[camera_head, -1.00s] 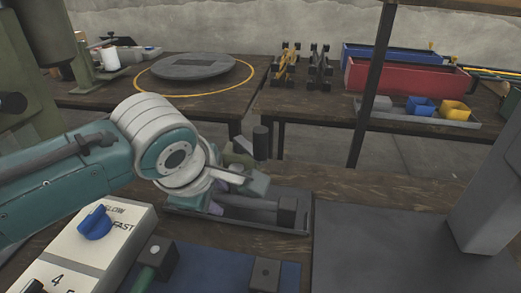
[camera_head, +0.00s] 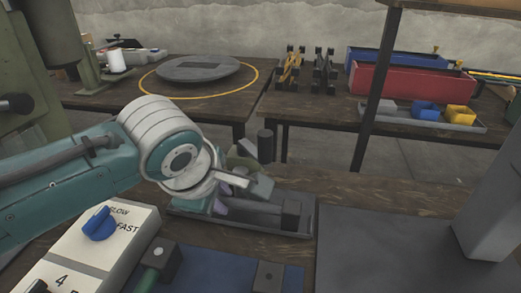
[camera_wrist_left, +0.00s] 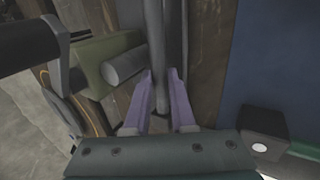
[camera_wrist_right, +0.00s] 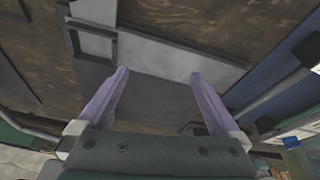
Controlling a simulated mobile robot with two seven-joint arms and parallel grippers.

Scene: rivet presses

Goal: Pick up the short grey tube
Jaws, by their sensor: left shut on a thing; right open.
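A shallow dark tray (camera_head: 253,230) stands on the bench, and a dark grey tube (camera_head: 248,207) lies in it. My left gripper (camera_head: 224,204) is low over the tray's left part, mostly hidden by its wrist. In the left wrist view its purple fingers (camera_wrist_left: 160,75) are shut on a grey tube (camera_wrist_left: 157,40) that runs out of the top of the picture, so its length cannot be told. A shorter grey cylinder (camera_wrist_left: 124,66) juts from a green block (camera_wrist_left: 103,57) beside the fingers. My right gripper (camera_wrist_right: 160,82) is open and empty over a grey plate.
A dark upright cylinder (camera_head: 265,145) stands behind the tray. A control box (camera_head: 98,250) with a blue knob is at the front left. A grey plate (camera_head: 385,240) and a grey post (camera_head: 490,220) are at the right. Red and blue bins (camera_head: 410,79) are on the back table.

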